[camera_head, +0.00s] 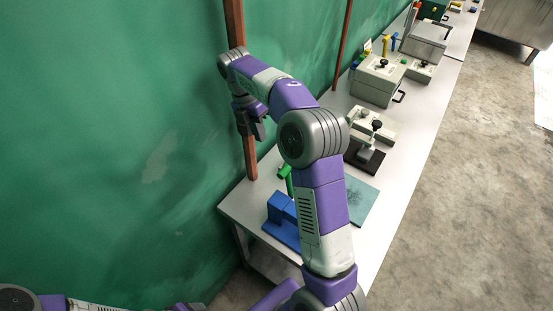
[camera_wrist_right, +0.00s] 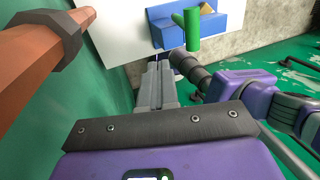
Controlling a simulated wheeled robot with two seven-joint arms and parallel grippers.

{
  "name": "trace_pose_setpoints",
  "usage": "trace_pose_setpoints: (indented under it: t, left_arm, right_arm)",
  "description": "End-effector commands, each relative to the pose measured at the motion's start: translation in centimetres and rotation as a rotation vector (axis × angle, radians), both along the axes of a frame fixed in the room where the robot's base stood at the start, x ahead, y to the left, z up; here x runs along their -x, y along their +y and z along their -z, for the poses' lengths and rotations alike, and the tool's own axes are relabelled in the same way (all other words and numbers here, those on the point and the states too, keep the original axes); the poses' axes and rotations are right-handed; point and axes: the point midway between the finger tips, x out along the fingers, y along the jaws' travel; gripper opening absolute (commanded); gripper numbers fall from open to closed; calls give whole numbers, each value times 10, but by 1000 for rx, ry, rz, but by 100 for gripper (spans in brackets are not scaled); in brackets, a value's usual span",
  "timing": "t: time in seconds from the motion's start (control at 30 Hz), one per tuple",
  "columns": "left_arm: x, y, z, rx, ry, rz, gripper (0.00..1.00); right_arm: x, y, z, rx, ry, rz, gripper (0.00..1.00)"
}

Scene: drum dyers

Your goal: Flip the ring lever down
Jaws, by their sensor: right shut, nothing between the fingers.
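A blue fixture (camera_head: 281,222) stands on the near end of the table with a green lever (camera_head: 286,178) sticking up from it. The blue fixture (camera_wrist_right: 228,28) and green lever (camera_wrist_right: 192,32) also show in the right wrist view, beyond the fingertips. I cannot make out a ring on the lever. My right gripper (camera_head: 259,134) hangs above and behind the fixture, near the green wall, apart from the lever. In the wrist view its fingers (camera_wrist_right: 157,78) are together and empty. My forearm hides the fixture's right side. My left gripper is not in view.
A red-brown post (camera_head: 250,155) stands beside my right gripper; it also shows in the wrist view (camera_wrist_right: 30,50). The table (camera_head: 395,180) runs to the back right, bearing a teal plate (camera_head: 358,200), a black-based clamp device (camera_head: 366,157) and grey boxes (camera_head: 377,82). Open floor lies to the right.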

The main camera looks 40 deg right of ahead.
Motion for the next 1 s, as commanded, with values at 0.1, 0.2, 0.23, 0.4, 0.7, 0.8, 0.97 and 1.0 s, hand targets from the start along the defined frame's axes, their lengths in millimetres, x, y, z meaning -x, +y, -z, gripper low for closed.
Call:
trace_pose_setpoints:
  t: [0.1,0.2,0.23,0.4,0.7,0.8,0.97,1.0]
  left_arm:
    - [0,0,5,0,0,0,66]
    - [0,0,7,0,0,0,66]
    - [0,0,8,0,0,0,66]
    - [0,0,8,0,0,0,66]
    - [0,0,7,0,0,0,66]
    - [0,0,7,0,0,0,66]
    - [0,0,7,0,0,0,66]
    - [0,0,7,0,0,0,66]
  right_arm:
    - [8,-2,24,0,4,2,0]
    - [14,-4,45,0,4,2,0]
    - [16,-4,51,0,4,2,0]
    - [30,-9,71,0,0,3,0]
    - [56,-16,77,0,-1,2,0]
    - [58,-17,77,0,-1,2,0]
    - [59,-17,77,1,0,2,0]
    - [59,-17,77,1,0,2,0]
